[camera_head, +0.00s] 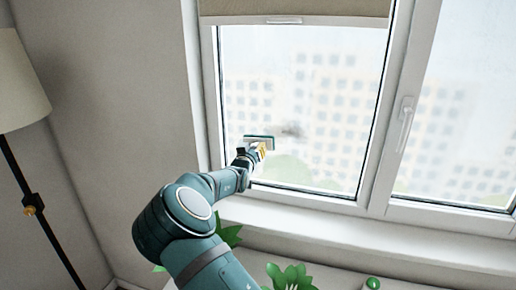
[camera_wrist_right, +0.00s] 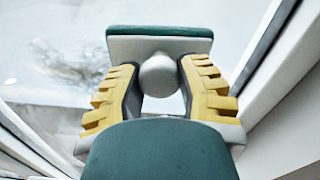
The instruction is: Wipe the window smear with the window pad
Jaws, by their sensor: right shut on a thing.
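The window pad (camera_head: 259,139) is a flat pad with a green layer and a pale backing, held close to the lower left of the left window pane. My right gripper (camera_head: 258,151) is shut on its round grey knob, which shows between the yellow-padded fingers in the right wrist view (camera_wrist_right: 158,78). The pad's green edge (camera_wrist_right: 160,31) is at the top of that view. The window smear (camera_head: 293,131) is a grey smudge on the glass just right of the pad. It also shows in the wrist view (camera_wrist_right: 68,62), left of the pad. I cannot tell whether the pad touches the glass.
The white window frame (camera_head: 206,100) borders the pane closely on the left. A window handle (camera_head: 404,122) is on the right, and a rolled blind (camera_head: 295,8) hangs above. Green plants (camera_head: 290,277) stand below the sill (camera_head: 330,228). A floor lamp (camera_head: 18,85) stands at far left.

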